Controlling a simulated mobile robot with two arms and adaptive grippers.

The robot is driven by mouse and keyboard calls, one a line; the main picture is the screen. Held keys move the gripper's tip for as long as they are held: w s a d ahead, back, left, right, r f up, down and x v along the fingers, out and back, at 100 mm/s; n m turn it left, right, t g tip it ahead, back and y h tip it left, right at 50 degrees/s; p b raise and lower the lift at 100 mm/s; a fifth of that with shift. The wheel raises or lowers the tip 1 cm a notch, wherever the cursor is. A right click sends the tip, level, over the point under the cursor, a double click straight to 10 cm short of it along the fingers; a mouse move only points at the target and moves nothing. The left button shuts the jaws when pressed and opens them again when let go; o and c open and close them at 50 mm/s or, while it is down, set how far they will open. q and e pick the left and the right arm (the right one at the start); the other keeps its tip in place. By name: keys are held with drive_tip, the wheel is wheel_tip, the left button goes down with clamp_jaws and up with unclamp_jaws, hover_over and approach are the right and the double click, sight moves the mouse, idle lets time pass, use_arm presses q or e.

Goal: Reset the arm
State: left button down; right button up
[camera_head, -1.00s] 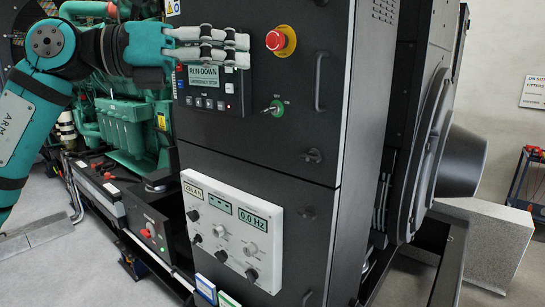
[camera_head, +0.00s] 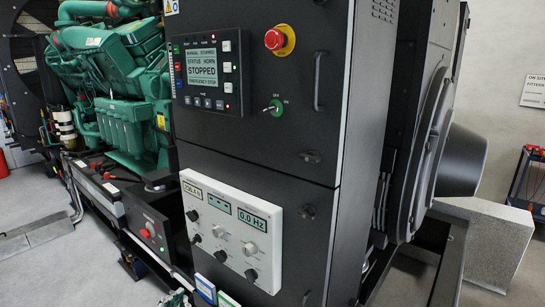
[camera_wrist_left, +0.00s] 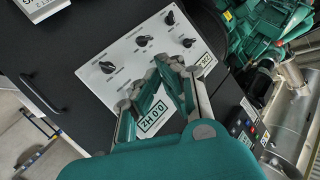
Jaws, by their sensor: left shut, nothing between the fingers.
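My left arm is nearly out of the head view; only a small teal and grey part of its gripper (camera_head: 175,298) shows at the bottom edge. In the left wrist view, its fingers (camera_wrist_left: 172,76) are shut and empty, in front of the white meter panel (camera_wrist_left: 140,68); I cannot tell whether they touch it. My right gripper is in neither view. In the head view, the black control cabinet (camera_head: 262,155) carries a lit controller screen (camera_head: 202,69) reading "STOPPED" and "EMERGENCY STOP". The meter panel (camera_head: 232,228) below reads 0.0 Hz.
A green engine (camera_head: 122,100) stands left, and a grey block (camera_head: 485,240) right. Floor is clear at the lower left.

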use_arm(q)
drive_tip(key=s+f+n+g, duration=0.1)
drive_tip(key=s+f+g, duration=0.5)
drive_tip(key=s+f, duration=0.5)
drive_tip(key=s+f+n+g, duration=0.2)
drive_tip(key=s+f+g, duration=0.4)
drive_tip(key=s, duration=1)
wheel_tip(320, 180, down, 31)
drive_tip(key=s+b, duration=0.2)
drive_tip(key=s+a+f+g, duration=0.1)
drive_tip(key=s+a+f, duration=0.1)
drive_tip(key=s+f, duration=0.6)
drive_tip(key=s+a+f+g+b, duration=0.1)
drive_tip(key=s+f, duration=0.7)
drive_tip(key=shift+a+m, duration=0.3)
drive_tip(key=shift+a, duration=0.05)
